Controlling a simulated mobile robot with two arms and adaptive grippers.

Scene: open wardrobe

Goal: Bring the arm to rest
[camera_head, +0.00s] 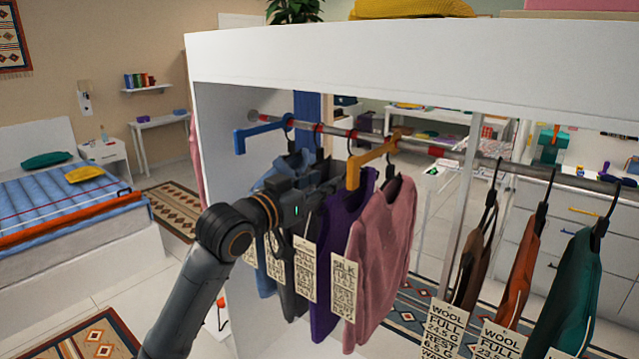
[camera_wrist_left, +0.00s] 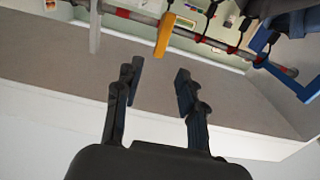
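My left arm comes in from the lower left in the head view, and its gripper (camera_head: 322,190) is among the hanging clothes, below the rail. In the left wrist view the two fingers of this gripper (camera_wrist_left: 157,76) are apart with nothing between them. The fingertips are hard to make out in the head view. My right gripper is in neither view.
A rail (camera_head: 440,150) crosses the wardrobe (camera_head: 400,55). Blue (camera_head: 258,132) and orange (camera_head: 372,160) hangers or dividers hang on it. A purple garment (camera_head: 338,240) and a pink garment (camera_head: 385,250) hang close to my gripper. Several tagged clothes hang further right.

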